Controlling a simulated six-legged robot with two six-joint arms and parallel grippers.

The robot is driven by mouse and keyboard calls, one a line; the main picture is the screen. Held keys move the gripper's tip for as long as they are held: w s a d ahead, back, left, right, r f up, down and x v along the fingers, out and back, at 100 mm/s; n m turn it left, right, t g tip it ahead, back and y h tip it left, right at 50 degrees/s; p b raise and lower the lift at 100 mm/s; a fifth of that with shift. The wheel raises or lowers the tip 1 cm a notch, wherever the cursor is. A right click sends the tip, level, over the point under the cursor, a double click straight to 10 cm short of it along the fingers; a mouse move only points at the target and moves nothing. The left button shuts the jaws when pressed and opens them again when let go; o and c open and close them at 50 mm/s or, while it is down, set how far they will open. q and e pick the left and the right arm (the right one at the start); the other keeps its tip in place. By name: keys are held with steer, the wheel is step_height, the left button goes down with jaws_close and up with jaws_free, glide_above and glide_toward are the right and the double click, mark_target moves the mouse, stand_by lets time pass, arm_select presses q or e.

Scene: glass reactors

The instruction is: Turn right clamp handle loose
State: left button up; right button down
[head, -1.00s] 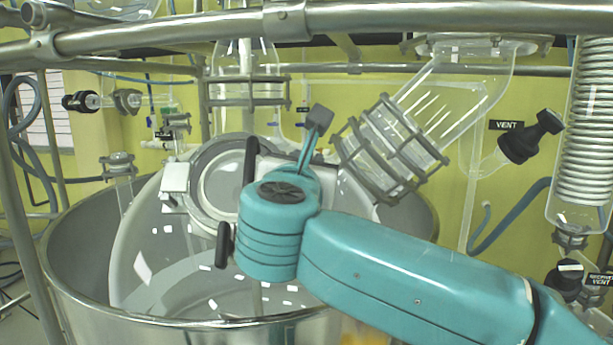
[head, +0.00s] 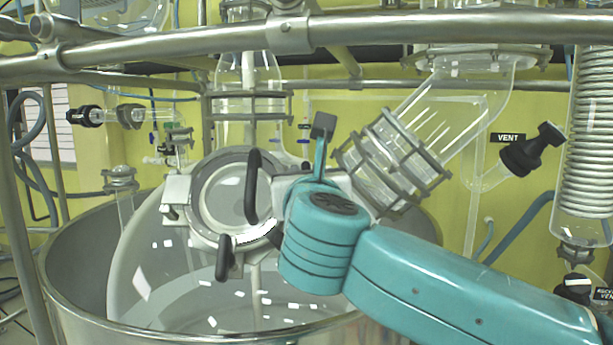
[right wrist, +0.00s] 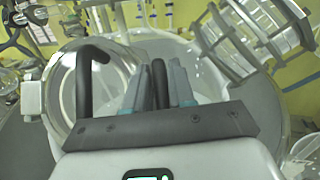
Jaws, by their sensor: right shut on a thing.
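The round glass lid port (head: 222,195) of the reactor has a pale clamp ring with black handles. One curved black handle (head: 253,187) stands at its right side, and a shorter black handle (head: 223,258) is below. A black hooked handle also shows left of my fingers in the right wrist view (right wrist: 86,85). My right gripper (right wrist: 158,85) is shut on a narrow dark piece, which looks like the right clamp handle. In the head view my teal wrist hides this grip. My left gripper is not in view.
A steel rail (head: 400,22) crosses above the work area. A caged glass joint (head: 390,162) slants close to the right of my wrist. The steel vessel rim (head: 150,337) runs below. A black vent valve (head: 530,150) is farther right.

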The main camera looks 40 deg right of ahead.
steer(key=c, duration=1.2)
jaws_free()
steer(key=shift+f, duration=0.2)
steer(key=shift+o, duration=0.5)
steer(key=shift+w, duration=0.1)
steer(key=r+b+v, duration=0.1)
steer(key=b+v, duration=0.4)
steer(key=v, duration=1.1)
steer(key=shift+f, duration=0.4)
